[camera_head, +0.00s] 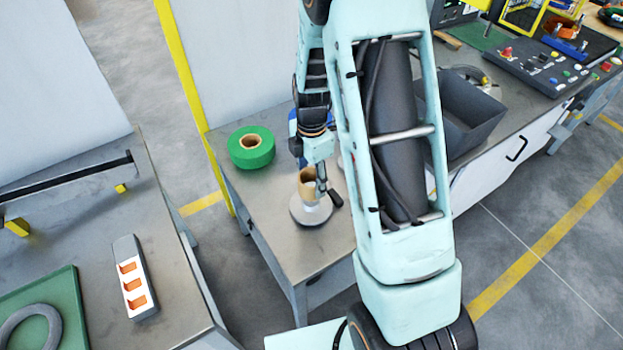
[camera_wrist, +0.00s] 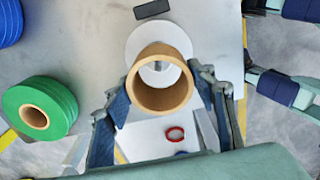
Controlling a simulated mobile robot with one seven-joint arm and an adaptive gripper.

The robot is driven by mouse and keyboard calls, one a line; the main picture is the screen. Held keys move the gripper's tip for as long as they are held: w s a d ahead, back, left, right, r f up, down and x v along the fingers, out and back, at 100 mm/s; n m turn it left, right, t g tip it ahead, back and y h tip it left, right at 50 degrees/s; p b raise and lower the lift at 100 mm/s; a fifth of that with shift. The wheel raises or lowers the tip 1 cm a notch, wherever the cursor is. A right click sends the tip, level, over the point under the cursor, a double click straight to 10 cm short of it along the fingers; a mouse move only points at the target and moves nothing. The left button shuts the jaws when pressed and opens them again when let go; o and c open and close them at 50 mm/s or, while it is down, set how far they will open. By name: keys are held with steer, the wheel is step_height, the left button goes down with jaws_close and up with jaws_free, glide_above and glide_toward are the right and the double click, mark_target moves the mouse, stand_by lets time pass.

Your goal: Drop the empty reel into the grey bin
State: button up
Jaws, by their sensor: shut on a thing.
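The empty reel, a tan cardboard tube (camera_head: 307,186), stands upright over the pale round base of a spindle stand (camera_head: 311,213) on the metal bench. In the wrist view I look into the open end of the reel (camera_wrist: 160,98), with a pale disc (camera_wrist: 135,42) behind it and a light post inside. My gripper (camera_head: 315,178) is shut on the reel, one blue-padded finger on each side. Whether the reel still touches the base is unclear. The grey bin (camera_head: 470,120) is dark and open-topped, on the bench to the right, partly behind my arm.
A green tape roll (camera_head: 251,147) lies on the bench left of the stand; it also shows in the wrist view (camera_wrist: 40,107). A blue roll (camera_wrist: 8,22) is at its upper left. My arm hides the bench's middle.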

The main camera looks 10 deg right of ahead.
steer(key=shift+r+p, duration=0.65)
steer(key=shift+r, duration=0.6)
